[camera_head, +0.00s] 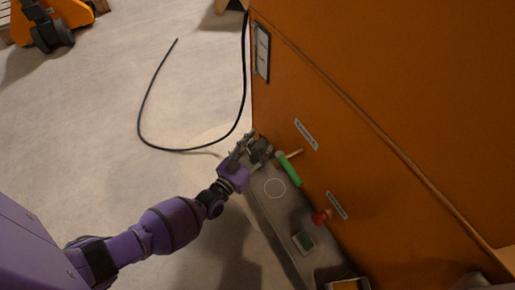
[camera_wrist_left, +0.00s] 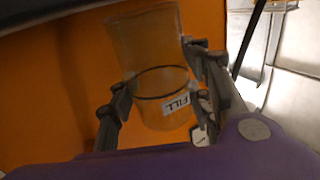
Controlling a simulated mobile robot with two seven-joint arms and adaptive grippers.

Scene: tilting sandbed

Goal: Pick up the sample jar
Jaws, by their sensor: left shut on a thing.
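The sample jar (camera_wrist_left: 160,108) is a clear, see-through vessel with a dark ring line and a white label reading FILL. It fills the middle of the left wrist view, with gripper fingers on both sides of it. My left gripper (camera_head: 252,148) is shut on the jar. In the head view it is close to the orange cabinet, over the far end of the grey ledge, and the jar is mostly hidden by the fingers. I cannot tell whether the jar touches the ledge. My right gripper is not in view.
The orange cabinet (camera_head: 400,95) rises just right of the gripper. A green handle (camera_head: 288,168) and a red knob (camera_head: 320,217) stick out beside it. A black cable (camera_head: 140,120) lies on open floor.

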